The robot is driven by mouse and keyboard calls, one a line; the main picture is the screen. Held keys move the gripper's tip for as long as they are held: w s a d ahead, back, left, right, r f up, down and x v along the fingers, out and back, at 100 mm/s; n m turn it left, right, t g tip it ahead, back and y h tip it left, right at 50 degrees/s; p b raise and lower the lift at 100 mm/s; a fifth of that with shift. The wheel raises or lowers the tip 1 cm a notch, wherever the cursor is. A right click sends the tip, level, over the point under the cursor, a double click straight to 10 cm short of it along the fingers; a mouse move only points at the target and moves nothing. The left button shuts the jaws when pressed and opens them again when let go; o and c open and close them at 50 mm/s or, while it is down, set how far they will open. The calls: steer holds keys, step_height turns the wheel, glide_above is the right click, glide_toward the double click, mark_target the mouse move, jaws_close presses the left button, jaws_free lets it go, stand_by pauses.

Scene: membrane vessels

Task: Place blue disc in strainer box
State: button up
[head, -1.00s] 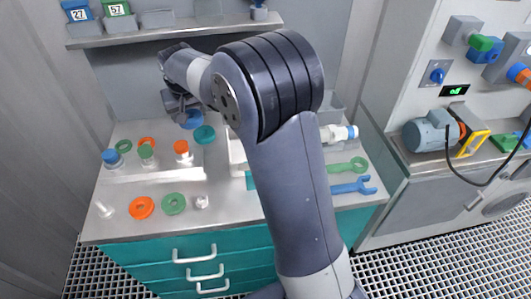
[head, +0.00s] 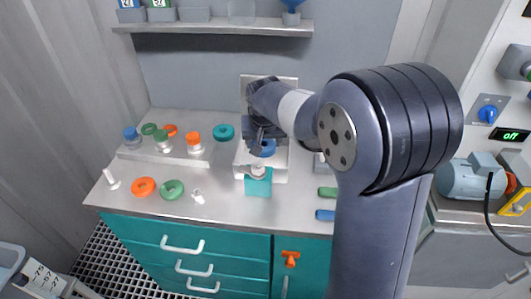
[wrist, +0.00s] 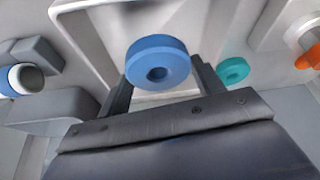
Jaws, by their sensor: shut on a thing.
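The blue disc (head: 267,148) is a thick ring with a hole in its middle. My gripper (head: 260,143) is shut on it and holds it at the white box (head: 241,158), which I take for the strainer box. In the wrist view the blue disc (wrist: 158,52) sits between the two fingers of my gripper (wrist: 161,80), with the box's pale walls (wrist: 85,25) behind and around it. I cannot tell whether the disc touches the box floor. My wrist hides part of the box in the head view.
A teal ring (head: 224,132) lies left of the box. Further left are an orange ring (head: 143,187), a green ring (head: 172,190) and capped vessels on a raised plate (head: 180,158). Green (head: 327,192) and blue (head: 325,215) tools lie to the right. A shelf (head: 215,28) runs above.

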mark_target(264, 150)
steer(key=shift+f, duration=2)
steer(key=shift+f, duration=0.15)
steer(key=o, duration=1)
steer(key=shift+r, duration=0.3)
steer(key=v, duration=1.1)
steer(key=shift+s+r, duration=0.3)
